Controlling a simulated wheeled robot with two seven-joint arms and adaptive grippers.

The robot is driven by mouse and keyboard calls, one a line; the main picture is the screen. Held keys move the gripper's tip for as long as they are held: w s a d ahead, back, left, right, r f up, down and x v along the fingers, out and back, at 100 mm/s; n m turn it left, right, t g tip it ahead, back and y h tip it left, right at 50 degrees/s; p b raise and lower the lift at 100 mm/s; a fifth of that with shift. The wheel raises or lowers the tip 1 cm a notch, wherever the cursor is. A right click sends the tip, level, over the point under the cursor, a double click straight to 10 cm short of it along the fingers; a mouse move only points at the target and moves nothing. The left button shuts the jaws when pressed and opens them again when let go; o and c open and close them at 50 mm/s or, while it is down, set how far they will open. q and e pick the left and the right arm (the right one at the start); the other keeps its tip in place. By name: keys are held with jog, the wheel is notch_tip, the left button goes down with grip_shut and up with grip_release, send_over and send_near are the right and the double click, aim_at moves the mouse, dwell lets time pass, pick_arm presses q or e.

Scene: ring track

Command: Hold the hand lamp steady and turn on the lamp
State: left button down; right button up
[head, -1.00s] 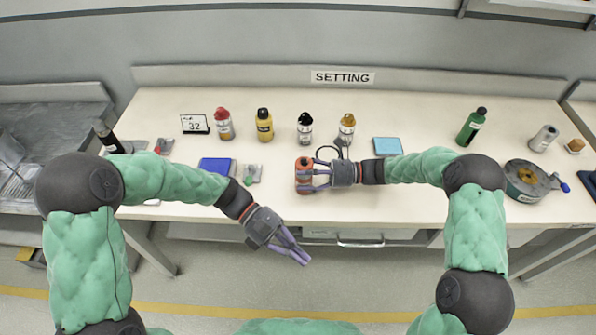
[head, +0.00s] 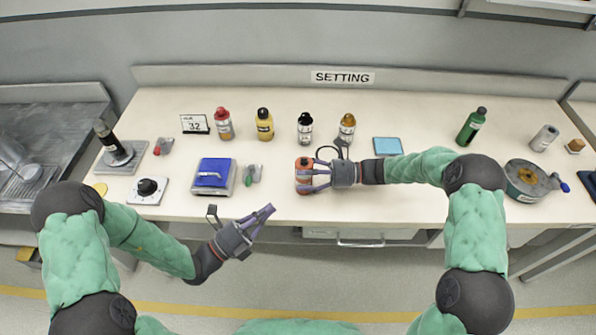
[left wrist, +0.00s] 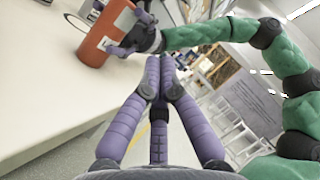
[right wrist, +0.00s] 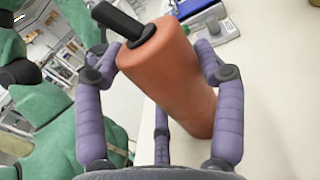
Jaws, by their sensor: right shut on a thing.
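The hand lamp is an orange cylinder (head: 303,165) near the front edge of the bench. It looks upright. My right gripper (head: 310,178) is shut around it from the right. In the right wrist view the lamp (right wrist: 172,72) fills the space between the purple fingers, with a black part sticking out of its near end. My left gripper (head: 266,211) is empty, in front of the bench edge, left of and nearer than the lamp. In the left wrist view its fingertips (left wrist: 160,66) are drawn together, and the lamp (left wrist: 107,35) is ahead to the upper left, apart from them.
A blue-topped device (head: 213,175), a black knob on a white plate (head: 149,187) and a microscope-like stand (head: 117,155) are at the left. Several bottles (head: 264,124) stand behind the lamp. A reel (head: 530,181) is at the right.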

aim_at(304, 161)
pick_arm(q)
jog(key=shift+d, duration=0.15)
jog(key=w+a+x, duration=0.2)
jog(key=x, duration=1)
jog(key=shift+w+d+r, duration=0.2)
jog(key=shift+d+r, duration=0.15)
jog(key=shift+r, duration=0.15)
